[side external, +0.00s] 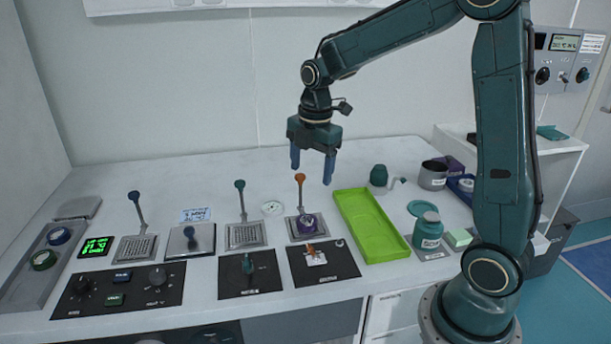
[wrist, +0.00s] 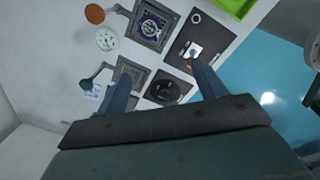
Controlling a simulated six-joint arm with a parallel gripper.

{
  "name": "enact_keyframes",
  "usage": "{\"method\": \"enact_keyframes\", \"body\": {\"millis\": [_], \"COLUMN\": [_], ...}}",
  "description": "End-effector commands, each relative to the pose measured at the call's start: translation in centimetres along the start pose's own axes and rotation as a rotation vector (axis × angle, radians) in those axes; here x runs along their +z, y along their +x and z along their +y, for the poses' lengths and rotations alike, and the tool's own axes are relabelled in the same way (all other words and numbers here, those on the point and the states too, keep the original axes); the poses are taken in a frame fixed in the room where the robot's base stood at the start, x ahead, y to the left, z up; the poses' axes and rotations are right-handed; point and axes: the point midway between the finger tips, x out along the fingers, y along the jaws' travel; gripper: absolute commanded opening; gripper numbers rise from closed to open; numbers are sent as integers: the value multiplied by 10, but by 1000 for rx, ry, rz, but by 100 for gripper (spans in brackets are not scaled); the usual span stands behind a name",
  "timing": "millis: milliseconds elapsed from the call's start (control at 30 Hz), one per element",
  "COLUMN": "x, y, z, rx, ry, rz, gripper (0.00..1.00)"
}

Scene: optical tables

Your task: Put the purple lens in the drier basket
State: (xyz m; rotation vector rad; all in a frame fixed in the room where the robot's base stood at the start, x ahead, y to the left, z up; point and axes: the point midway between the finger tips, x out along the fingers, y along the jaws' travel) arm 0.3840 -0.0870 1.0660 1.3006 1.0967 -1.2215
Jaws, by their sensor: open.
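A small purple round piece, apparently the purple lens (side external: 307,223), sits on the square metal plate with an orange-knobbed handle (side external: 300,178). It also shows near the top of the wrist view (wrist: 152,27). Perforated square metal trays with upright handles stand to its left: one with a teal knob (side external: 245,237) and one with a blue knob (side external: 136,249). I cannot tell which is the drier basket. My gripper (side external: 312,168) hangs above the table, over the area of the orange-handled plate, with blue fingers apart and nothing between them. Its fingers also show in the wrist view (wrist: 158,73).
A bright green tray (side external: 371,225) lies right of the plate. Beyond it are a teal jar (side external: 428,231), a kettle (side external: 379,177) and a grey pot (side external: 433,176). Black control panels (side external: 323,260) line the front.

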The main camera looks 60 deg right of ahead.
Motion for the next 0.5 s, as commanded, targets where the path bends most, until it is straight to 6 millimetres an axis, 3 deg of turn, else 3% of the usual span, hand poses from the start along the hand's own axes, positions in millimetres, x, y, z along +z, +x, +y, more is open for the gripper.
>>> {"method": "enact_keyframes", "body": {"millis": [200, 500], "x": [-21, -43], "y": [-42, -79], "z": [-36, -92], "rx": [85, 188], "ry": [278, 674], "rz": [8, 69], "gripper": [70, 70]}}
